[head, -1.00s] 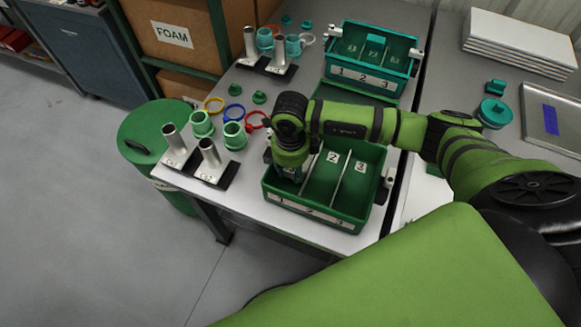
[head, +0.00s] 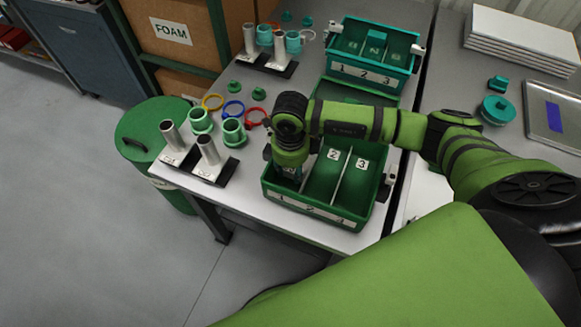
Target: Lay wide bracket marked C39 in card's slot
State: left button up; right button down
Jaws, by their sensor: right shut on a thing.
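The green divided bin (head: 345,222) stands at the near right of the bench, with labels 1, 2, 3 on its front. Cards 2 and 3 show inside, on the back wall of its middle and right compartments. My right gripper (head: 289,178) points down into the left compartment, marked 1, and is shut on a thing. The gripper and wrist hide most of that thing, and no C39 mark can be read. The middle compartment (head: 324,182) and right compartment look empty. No card naming a slot for C39 can be made out. My left gripper is not in view.
A teal divided bin (head: 368,80) stands behind. Metal posts on black bases (head: 208,157), green collars (head: 233,134) and coloured rings (head: 233,109) stand left of the gripper. A green drum (head: 157,130) is beside the bench. A tray (head: 553,115) lies at right.

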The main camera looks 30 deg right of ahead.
jog(key=shift+f+b, duration=0.25)
jog(key=shift+b, duration=0.05)
dwell(0.4)
jog(key=c, duration=0.7)
grip_release()
jog(key=shift+o, duration=0.2)
jog(key=shift+w+r+p, duration=0.15)
jog(key=shift+r+p, duration=0.55)
jog(key=shift+r, duration=0.2)
jog(key=shift+o, duration=0.5)
notch_tip(320, 180, up, 2)
jog(key=shift+a+p, duration=0.1)
jog(key=shift+p, duration=0.55)
jog(key=shift+r+p, duration=0.8)
jog(key=shift+r, duration=0.35)
notch_tip(320, 180, up, 5)
jog(key=p, duration=0.3)
jog(key=shift+f, duration=0.1)
